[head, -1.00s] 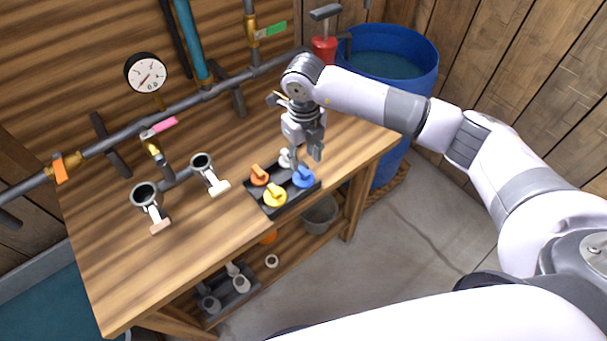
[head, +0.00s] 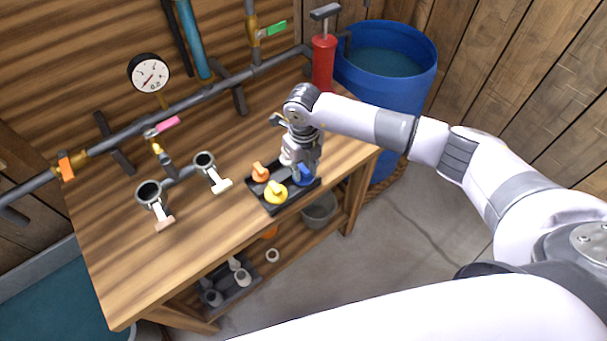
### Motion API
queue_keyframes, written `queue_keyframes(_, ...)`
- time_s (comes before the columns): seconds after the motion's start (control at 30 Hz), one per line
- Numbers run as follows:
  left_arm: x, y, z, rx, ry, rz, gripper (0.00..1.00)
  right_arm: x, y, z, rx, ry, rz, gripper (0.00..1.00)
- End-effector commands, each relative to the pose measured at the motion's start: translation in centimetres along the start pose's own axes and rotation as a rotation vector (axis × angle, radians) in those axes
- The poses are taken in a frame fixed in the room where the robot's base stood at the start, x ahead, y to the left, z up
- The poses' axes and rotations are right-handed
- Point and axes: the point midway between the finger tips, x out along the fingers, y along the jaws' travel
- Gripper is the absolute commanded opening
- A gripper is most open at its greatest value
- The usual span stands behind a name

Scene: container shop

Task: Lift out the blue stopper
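The blue stopper (head: 305,177) sits at the right of a black tray (head: 271,208) on the wooden workbench. My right gripper (head: 303,168) is down at the blue stopper and hides much of its top. I cannot make out whether its fingers are closed on the handle. In the same tray are an orange stopper (head: 260,173), a yellow stopper (head: 276,192) and a white stopper, mostly hidden behind my gripper. My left gripper is not in view.
Two upright pipe openings (head: 150,193) stand at the left of the bench (head: 120,275). A pipe with a gauge (head: 149,73) runs along the back. A red pump (head: 323,62) and a blue barrel (head: 400,95) stand behind. The bench front left is clear.

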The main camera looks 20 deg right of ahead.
Motion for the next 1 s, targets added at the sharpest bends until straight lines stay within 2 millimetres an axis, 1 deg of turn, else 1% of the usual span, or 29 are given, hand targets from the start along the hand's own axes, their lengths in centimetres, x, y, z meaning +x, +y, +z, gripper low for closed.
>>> queue_keyframes(0.03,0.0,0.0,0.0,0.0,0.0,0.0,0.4,0.0,0.0,0.0,0.0,0.0,0.0,0.2)
queue_keyframes(0.33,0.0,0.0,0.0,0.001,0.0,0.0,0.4,0.0,0.0,0.0,0.0,0.0,0.0,0.0)
queue_keyframes(0.8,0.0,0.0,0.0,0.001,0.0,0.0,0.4,-0.1,0.0,0.0,0.001,-0.001,0.0,0.0)
queue_keyframes(0.93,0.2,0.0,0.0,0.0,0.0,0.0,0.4,-0.8,-0.1,0.1,0.001,-0.002,0.0,0.0)
queue_keyframes(1.0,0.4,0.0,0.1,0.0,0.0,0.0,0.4,-1.5,0.0,0.1,0.001,-0.003,0.0,0.0)
